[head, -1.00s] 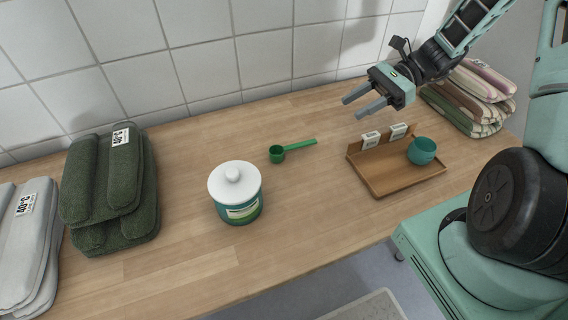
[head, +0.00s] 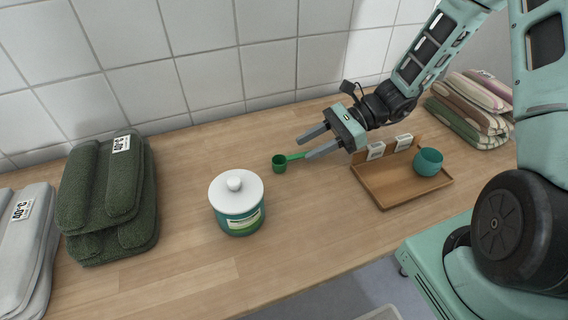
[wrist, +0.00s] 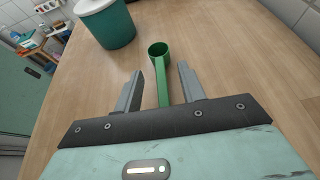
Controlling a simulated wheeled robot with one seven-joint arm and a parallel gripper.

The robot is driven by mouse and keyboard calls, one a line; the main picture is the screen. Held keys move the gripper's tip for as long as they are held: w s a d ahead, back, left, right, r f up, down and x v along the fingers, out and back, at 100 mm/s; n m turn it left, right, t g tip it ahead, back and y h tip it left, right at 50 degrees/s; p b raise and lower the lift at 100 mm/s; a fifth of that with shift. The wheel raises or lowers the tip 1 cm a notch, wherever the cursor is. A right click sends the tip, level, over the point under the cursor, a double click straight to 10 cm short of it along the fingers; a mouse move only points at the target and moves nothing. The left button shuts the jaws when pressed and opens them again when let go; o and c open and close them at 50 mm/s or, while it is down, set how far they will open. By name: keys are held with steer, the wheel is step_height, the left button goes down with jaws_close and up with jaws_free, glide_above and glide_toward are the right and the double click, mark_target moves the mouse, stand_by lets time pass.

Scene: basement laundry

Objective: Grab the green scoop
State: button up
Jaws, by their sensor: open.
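The green scoop (head: 280,163) lies on the wooden counter, its cup to the left and its handle running right toward my gripper (head: 309,147). In the head view the fingers hide part of the handle. In the wrist view the scoop (wrist: 159,52) shows its round cup ahead of the fingertips, with the handle running back between the two fingers of my gripper (wrist: 158,75). The fingers are open, one on each side of the handle, with a gap on both sides. I cannot tell their exact height above the counter.
A teal jar with a white lid (head: 237,204) stands left of the scoop. A wooden tray (head: 395,201) with a teal cup (head: 428,162) and two small labelled cards is at right. Folded towels (head: 108,200) lie at left, and others (head: 470,108) at far right. The tiled wall is behind.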

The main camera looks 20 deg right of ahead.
mark_target(295, 156)
steer(key=shift+f+x, duration=0.2)
steer(key=shift+x, duration=1.7)
steer(key=shift+d, duration=0.1)
jaws_close()
